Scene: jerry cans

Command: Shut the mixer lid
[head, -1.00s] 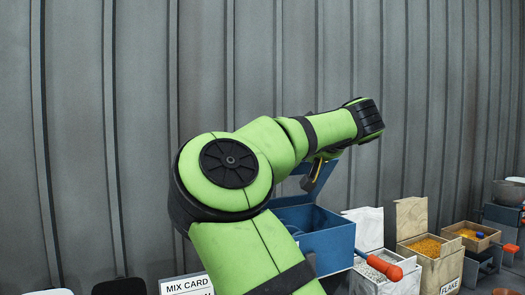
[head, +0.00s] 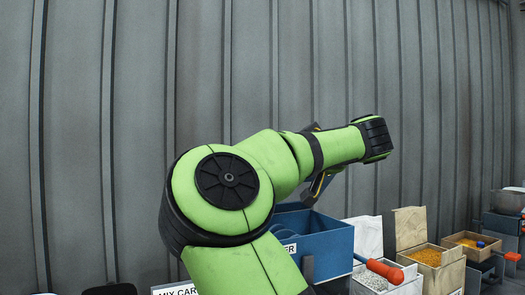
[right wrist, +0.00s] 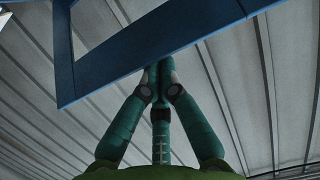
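The mixer is a blue open-topped box (head: 322,245) right of centre in the head view, its label partly covered by my arm. In the right wrist view the blue frame (right wrist: 160,43) crosses the top of the picture. My right gripper (right wrist: 162,68) has its teal fingers brought together, tips at the frame's lower edge; whether they touch it I cannot tell. The space between the tips looks closed and empty. My left gripper is not in view.
Right of the mixer stand a white bin (head: 385,281) with an orange-handled tool (head: 384,271), a wooden bin (head: 437,268) of yellow-orange flakes, and a smaller wooden tray (head: 473,243). A mix card (head: 175,290) is at the bottom. A grey ribbed wall stands behind.

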